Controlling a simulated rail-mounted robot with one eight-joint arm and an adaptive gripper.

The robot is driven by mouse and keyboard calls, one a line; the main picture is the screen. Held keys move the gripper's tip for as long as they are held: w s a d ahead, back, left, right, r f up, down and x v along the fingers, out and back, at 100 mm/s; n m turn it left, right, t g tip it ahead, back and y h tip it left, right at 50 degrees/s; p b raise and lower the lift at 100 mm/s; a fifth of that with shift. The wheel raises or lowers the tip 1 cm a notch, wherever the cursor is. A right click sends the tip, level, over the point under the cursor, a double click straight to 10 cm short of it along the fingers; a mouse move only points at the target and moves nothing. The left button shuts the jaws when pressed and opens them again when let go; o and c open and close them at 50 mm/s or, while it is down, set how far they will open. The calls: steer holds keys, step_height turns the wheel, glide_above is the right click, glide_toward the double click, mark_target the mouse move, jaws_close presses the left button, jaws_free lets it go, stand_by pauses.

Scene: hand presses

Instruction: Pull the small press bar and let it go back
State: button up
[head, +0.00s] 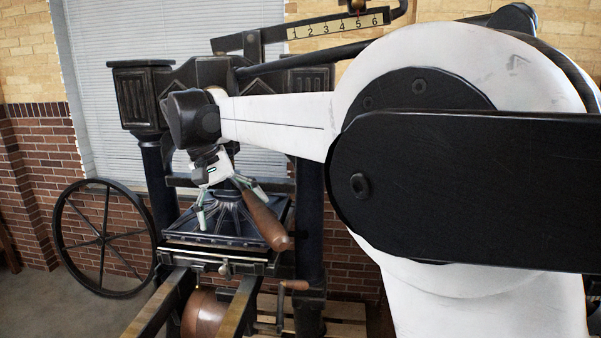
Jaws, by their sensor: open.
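The small press's bar shows its brown wooden handle (266,221), slanting down to the right in front of the press's dark, ribbed platen (232,222). My gripper (229,205) hangs from the white arm just left of the handle's upper end. It points down with its fingers spread, one to the left over the platen and one by the handle's upper end. I cannot tell whether the right finger touches the handle. The bar's inner end is hidden behind my gripper and wrist.
Dark columns (311,215) flank the platen, with a heavy crossbeam above. Rails (160,306) run toward me below, and a crank with a wooden grip (295,285) sticks out at lower right. A large spoked wheel (104,238) stands left. My arm hides much of the right side.

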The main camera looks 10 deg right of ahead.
steer(key=shift+a, duration=0.1)
steer(key=s+a+r+p, duration=0.1)
steer(key=s+r+p, duration=0.25)
steer(key=r, duration=0.35)
steer(key=s+d+r+p, duration=0.1)
steer(key=s+d+r, duration=0.1)
steer(key=s, duration=0.6)
steer(key=s+d+r+p, duration=0.1)
steer(key=s+d+r, duration=0.1)
steer(key=s, duration=0.6)
steer(key=shift+d+r, duration=0.4)
steer(key=shift+r, duration=0.15)
steer(key=s+d+f+t+y+b, duration=0.1)
steer(key=s+d+f+t+b, duration=0.1)
steer(key=d+f, duration=0.5)
steer(key=s+d+f+m+t+y+b, duration=0.1)
steer(key=s+d+f+b, duration=0.3)
steer(key=f, duration=1)
steer(key=s+d+f+m+t+y+b, duration=0.1)
steer(key=s+d+f+t+b, duration=0.2)
steer(key=d+f+b, duration=0.4)
steer(key=d+f, duration=0.3)
steer(key=d, duration=0.2)
steer(key=shift+d+f+t+y+b, duration=0.2)
steer(key=shift+f+t+y+b, duration=0.1)
steer(key=shift+b, duration=0.1)
